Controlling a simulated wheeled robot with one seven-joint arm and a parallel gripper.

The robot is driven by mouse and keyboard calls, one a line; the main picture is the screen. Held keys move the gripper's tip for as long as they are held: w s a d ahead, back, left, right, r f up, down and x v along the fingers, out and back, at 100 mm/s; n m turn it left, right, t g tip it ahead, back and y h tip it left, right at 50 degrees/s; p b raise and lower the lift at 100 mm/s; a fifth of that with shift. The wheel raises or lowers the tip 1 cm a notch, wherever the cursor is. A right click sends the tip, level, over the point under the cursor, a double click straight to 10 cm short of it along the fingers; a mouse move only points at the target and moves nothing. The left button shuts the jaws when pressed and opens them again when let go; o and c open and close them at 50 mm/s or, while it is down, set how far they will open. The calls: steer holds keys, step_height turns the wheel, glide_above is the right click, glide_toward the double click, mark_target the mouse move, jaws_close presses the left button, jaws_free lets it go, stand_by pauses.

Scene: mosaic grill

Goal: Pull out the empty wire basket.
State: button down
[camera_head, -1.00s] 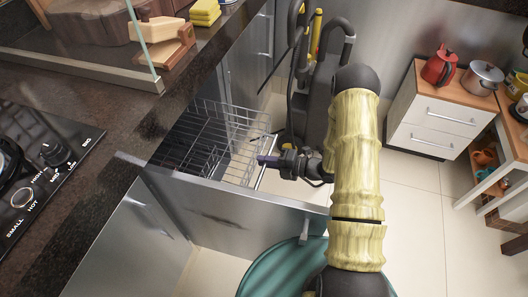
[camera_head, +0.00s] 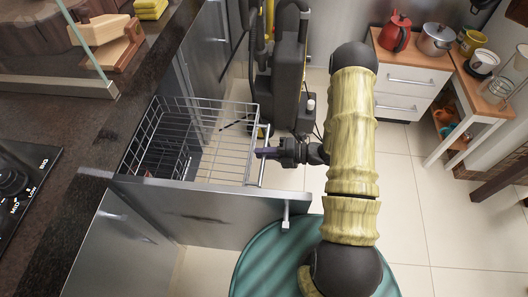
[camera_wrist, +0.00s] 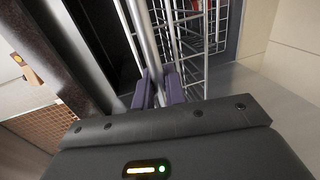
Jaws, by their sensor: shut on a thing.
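The wire basket (camera_head: 225,140) is a silver wire frame that sticks out from the cabinet under the dark counter in the head view. The part of it that shows holds nothing. My gripper (camera_head: 262,153) is at its outer right end, with its purple fingers at the front bar. In the wrist view the purple fingers of my gripper (camera_wrist: 159,92) are closed around an upright metal bar of the basket (camera_wrist: 150,50). More basket wires show just right of the fingers. The far left end of the basket is partly inside the cabinet.
An open steel cabinet door (camera_head: 210,212) stands in front of the basket. A black upright appliance (camera_head: 280,80) stands just behind it. A white drawer unit (camera_head: 410,85) with a red kettle (camera_head: 396,32) is at the back right. Tiled floor (camera_head: 440,220) is clear at right.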

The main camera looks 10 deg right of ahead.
steer(key=c, duration=1.5)
jaws_free()
steer(key=shift+d, duration=0.1)
steer(key=p+v, duration=0.2)
steer(key=v, duration=1.5)
steer(key=shift+s+p, duration=0.1)
steer(key=shift+p, duration=0.2)
steer(key=shift+f, duration=0.1)
